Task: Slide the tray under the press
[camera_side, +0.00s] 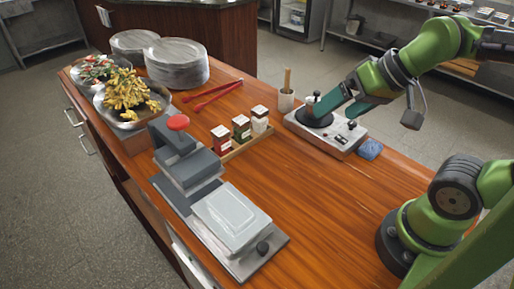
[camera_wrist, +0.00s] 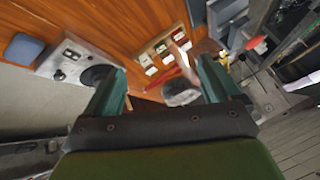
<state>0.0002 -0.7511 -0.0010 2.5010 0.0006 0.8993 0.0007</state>
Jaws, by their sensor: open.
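The press (camera_side: 186,160) stands at the left front of the wooden counter, a grey block with a red knob (camera_side: 178,122) on top. The pale grey tray (camera_side: 232,214) lies flat on the press's long base plate, in front of the press block and clear of it. A black knob (camera_side: 262,247) is at its near end. My gripper (camera_side: 335,106) is above the burner unit, well to the right of the press and tray. In the wrist view, its two teal fingers (camera_wrist: 160,72) stand wide apart with nothing held. The press (camera_wrist: 230,14) shows there at upper right.
The burner unit (camera_side: 325,140) with its round black plate is below my gripper, beside a blue sponge (camera_side: 370,149). Spice boxes (camera_side: 241,128), red tongs (camera_side: 212,93), plates (camera_side: 177,64) and food bowls (camera_side: 131,110) stand farther back. The counter (camera_side: 310,205) right of the tray is clear.

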